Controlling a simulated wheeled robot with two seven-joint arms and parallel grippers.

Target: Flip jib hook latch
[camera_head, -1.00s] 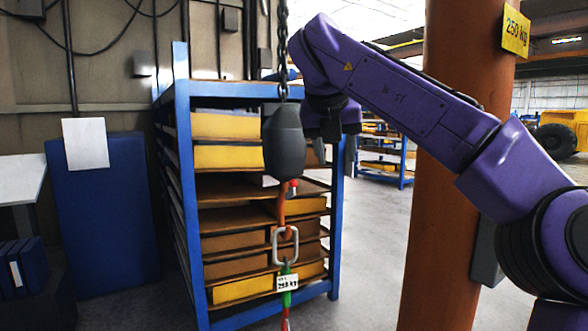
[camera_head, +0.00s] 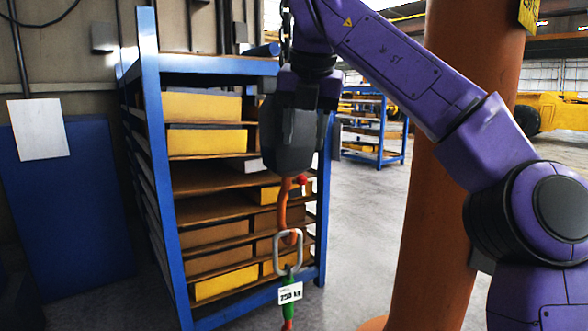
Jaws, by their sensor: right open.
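The dark grey hook block (camera_head: 286,142) hangs from a chain. Below it is the orange jib hook (camera_head: 282,205), with a small red latch piece (camera_head: 301,181) at its upper right. A metal link (camera_head: 287,254) hangs in the hook. Below the link is a green sling end (camera_head: 289,284) with a white weight tag (camera_head: 290,294). My right gripper (camera_head: 306,104) points down at the block's upper part, overlapping it in the picture. It is open, above the latch; its fingertips are partly hard to make out against the dark block. My left gripper is not in view.
A blue rack (camera_head: 156,165) with yellow and brown boxes stands behind the hook. An orange column (camera_head: 430,210) stands to the right, partly behind my right arm. A blue panel (camera_head: 62,220) leans on the left. Grey floor is clear between rack and column.

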